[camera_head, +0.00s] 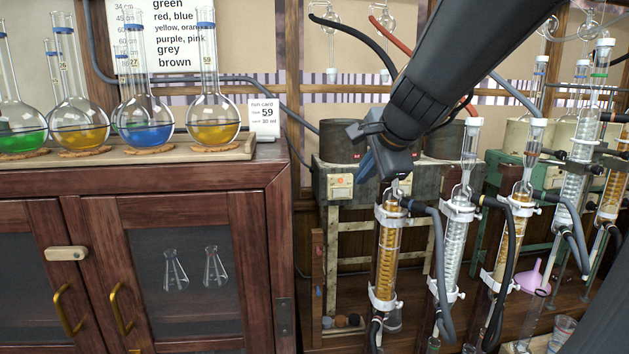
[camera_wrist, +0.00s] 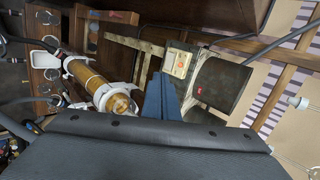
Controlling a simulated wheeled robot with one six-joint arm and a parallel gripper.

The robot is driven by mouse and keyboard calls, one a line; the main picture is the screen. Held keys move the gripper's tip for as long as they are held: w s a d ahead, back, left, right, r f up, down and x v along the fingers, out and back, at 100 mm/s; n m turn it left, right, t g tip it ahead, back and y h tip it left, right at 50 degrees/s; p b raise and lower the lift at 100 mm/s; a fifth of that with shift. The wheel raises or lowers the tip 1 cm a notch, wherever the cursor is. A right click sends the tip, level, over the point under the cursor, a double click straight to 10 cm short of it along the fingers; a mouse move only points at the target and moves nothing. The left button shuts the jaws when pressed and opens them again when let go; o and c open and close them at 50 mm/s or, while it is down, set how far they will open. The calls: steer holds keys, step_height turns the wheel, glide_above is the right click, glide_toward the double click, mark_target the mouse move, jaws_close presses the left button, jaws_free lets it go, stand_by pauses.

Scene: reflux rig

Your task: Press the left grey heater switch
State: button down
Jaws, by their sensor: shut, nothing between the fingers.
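The left grey heater (camera_head: 330,211) is a worn grey box with dark round mantles on top, behind the glass columns. A cream switch plate (camera_head: 340,186) is on its front at the left; the plate also shows in the wrist view (camera_wrist: 180,63), with small red marks. The switch on it is too small to tell its position. My gripper (camera_head: 369,170) has blue fingers, shut and empty, to the right of the plate in the head view. In the wrist view the fingers (camera_wrist: 163,84) appear just beside the plate; contact cannot be told.
An amber-filled column (camera_head: 387,255) stands directly below my gripper, with a clear column (camera_head: 456,240) and hoses to its right. A green heater (camera_head: 507,172) is farther right. A wooden cabinet (camera_head: 180,180) at left bears several flasks and a run card (camera_head: 264,114).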

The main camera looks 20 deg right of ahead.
steer(key=shift+s+r, duration=0.3)
steer(key=shift+s, duration=0.1)
steer(key=shift+a, duration=0.1)
steer(key=shift+s+a+f, duration=0.15)
steer(key=shift+a+f, duration=0.05)
steer(key=shift+a, duration=0.35)
steer(key=b, duration=0.2)
glide_toward(337, 195)
step_height(337, 195, down, 3)
steer(key=w, duration=0.2)
steer(key=shift+w+d+f, duration=0.15)
steer(key=shift+w, duration=0.35)
steer(key=shift+w+d+f, duration=0.15)
steer(key=shift+w, duration=0.35)
